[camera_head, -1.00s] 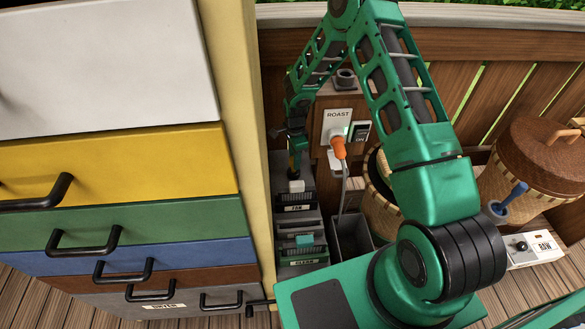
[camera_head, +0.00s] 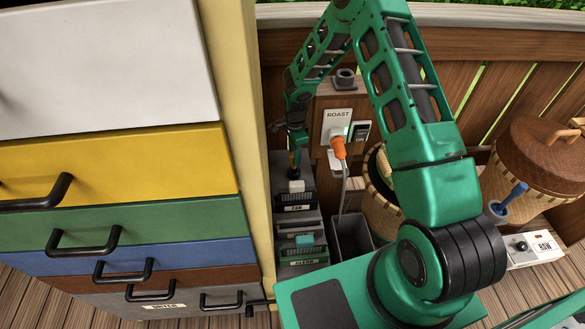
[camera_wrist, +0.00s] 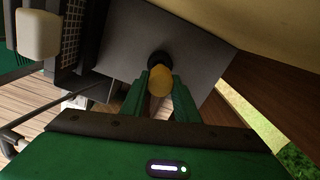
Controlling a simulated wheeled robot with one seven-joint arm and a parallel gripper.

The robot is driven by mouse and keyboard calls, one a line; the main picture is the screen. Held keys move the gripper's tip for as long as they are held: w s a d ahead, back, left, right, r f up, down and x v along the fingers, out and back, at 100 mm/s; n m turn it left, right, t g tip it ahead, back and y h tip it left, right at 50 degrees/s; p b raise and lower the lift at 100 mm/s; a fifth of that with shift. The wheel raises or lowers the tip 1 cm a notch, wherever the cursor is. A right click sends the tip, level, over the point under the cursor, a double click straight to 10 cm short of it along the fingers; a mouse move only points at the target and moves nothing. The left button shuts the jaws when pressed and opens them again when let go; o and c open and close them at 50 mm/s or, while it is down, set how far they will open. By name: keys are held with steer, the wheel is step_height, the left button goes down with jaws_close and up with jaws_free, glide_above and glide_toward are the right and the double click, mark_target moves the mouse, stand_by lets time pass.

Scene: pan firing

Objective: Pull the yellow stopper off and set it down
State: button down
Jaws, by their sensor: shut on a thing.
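The yellow stopper (camera_wrist: 161,82) shows in the wrist view between the two green fingers of my gripper (camera_wrist: 160,88), which is shut on it. A round black fitting (camera_wrist: 158,60) on a grey top surface (camera_wrist: 195,45) lies just beyond the stopper. I cannot tell whether the stopper still touches it. In the head view, my gripper (camera_head: 295,160) points down over the grey unit labelled FAN, beside the cabinet. The stopper is too small and covered there to make out clearly.
The drawer cabinet (camera_head: 120,180) stands close on the left. A ROAST panel (camera_head: 338,116) with an orange plug (camera_head: 339,147) is right of my gripper. An open dark bin (camera_head: 352,237) stands below the plug. Woven baskets (camera_head: 530,150) are at the right.

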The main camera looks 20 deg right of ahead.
steer(key=shift+r, duration=0.1)
stand_by(0.3)
steer(key=shift+r, duration=1.95)
